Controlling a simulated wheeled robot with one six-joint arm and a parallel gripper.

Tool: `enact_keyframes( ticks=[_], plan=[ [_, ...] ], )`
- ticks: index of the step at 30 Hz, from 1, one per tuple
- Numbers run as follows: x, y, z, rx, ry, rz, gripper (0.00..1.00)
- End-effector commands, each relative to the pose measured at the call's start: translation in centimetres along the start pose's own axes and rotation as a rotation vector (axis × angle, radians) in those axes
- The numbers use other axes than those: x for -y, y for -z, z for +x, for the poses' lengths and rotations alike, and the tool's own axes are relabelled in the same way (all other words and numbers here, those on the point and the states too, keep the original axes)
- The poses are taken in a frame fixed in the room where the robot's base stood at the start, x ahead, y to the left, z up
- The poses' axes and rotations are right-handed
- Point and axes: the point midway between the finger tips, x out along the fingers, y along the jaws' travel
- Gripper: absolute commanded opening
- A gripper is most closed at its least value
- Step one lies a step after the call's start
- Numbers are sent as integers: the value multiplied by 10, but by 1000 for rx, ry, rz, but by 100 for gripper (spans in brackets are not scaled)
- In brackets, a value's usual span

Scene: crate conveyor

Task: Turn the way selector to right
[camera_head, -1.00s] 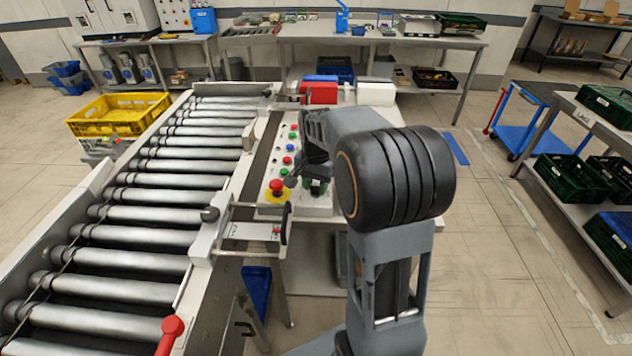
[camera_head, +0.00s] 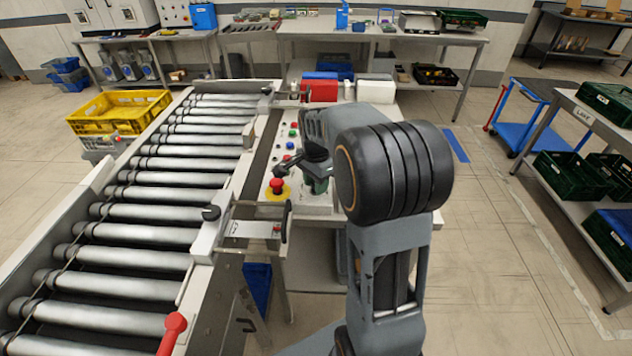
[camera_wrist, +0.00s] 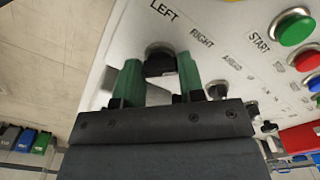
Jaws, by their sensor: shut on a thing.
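The way selector (camera_wrist: 160,60) is a dark knob on the pale control panel, below the printed words LEFT and RIGHT in the wrist view. My gripper (camera_wrist: 159,74) has its two green fingers on either side of the knob and is shut on it. The fingers and gripper body hide part of the knob, so I cannot tell which word it points to. In the head view my gripper (camera_head: 317,178) is down at the control panel (camera_head: 312,209), and the selector is hidden there by my arm.
A red emergency stop (camera_head: 277,186) on a yellow base sits close left of my gripper. A green start button (camera_wrist: 295,28) and a red button (camera_wrist: 307,61) are right of the selector. The roller conveyor (camera_head: 165,185) runs along the panel's left.

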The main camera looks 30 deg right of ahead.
Motion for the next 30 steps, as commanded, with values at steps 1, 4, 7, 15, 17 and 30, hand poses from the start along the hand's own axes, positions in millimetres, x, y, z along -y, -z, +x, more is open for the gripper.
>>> enact_keyframes(
  ticks=[1,4,7,15,17,30],
  plan=[
    [0,0,0,-1,1,0,12],
    [0,0,0,-1,1,0,12],
    [0,0,0,-1,1,-1,12],
    [0,0,0,-1,1,-1,58],
    [0,0,0,-1,1,-1,62],
    [1,0,-24,-3,5,-2,62]
  ],
)
